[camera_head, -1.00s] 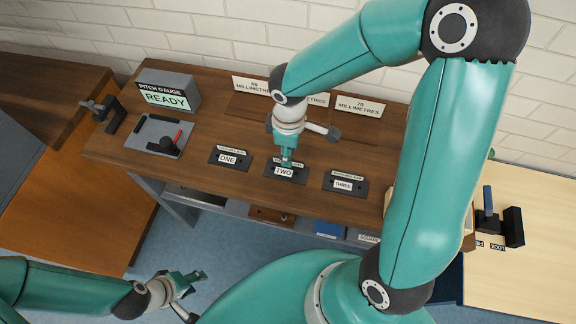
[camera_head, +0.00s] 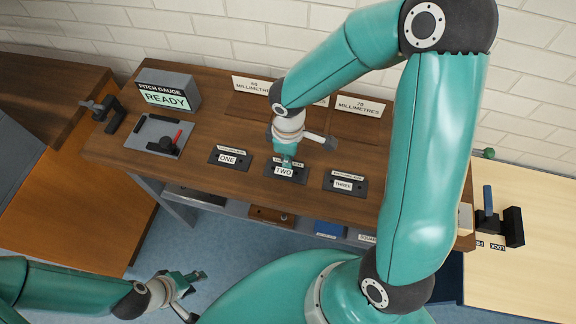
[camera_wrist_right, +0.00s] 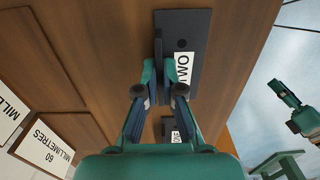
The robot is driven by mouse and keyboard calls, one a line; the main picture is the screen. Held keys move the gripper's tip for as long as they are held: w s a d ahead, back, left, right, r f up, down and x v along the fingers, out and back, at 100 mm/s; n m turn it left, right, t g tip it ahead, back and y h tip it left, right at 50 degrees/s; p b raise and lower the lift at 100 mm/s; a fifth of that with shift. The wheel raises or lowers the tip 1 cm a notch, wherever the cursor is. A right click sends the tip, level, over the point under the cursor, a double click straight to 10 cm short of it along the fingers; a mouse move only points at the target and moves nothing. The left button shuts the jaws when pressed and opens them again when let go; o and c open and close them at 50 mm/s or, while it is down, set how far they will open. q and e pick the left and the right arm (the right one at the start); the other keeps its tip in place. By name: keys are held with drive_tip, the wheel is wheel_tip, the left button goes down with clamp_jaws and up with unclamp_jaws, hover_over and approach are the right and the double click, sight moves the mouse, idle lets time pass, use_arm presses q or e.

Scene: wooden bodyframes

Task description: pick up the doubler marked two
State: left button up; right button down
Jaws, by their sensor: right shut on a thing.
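The doubler marked two (camera_head: 285,172) is a dark grey plate with a white TWO label, lying on the wooden bench between the doublers marked one (camera_head: 229,159) and three (camera_head: 345,184). In the right wrist view its plate (camera_wrist_right: 193,35) has an upright rib along one side. My right gripper (camera_head: 286,161) is over it from above; in the wrist view its fingertips (camera_wrist_right: 165,75) are shut on the rib. I cannot tell any clearance beneath the plate. My left gripper (camera_head: 198,293) is open and empty, low in front of the bench.
A pitch gauge (camera_head: 167,90) reading READY stands at the bench's back left, with a grey fixture (camera_head: 158,137) with a red handle before it. Millimetre signs (camera_head: 361,105) stand along the back. A pale table (camera_head: 522,260) with a clamp is at right.

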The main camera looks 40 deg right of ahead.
drive_tip(key=shift+r, duration=0.1)
wheel_tip(320, 180, up, 26)
drive_tip(key=p, duration=0.6)
idle(0.5)
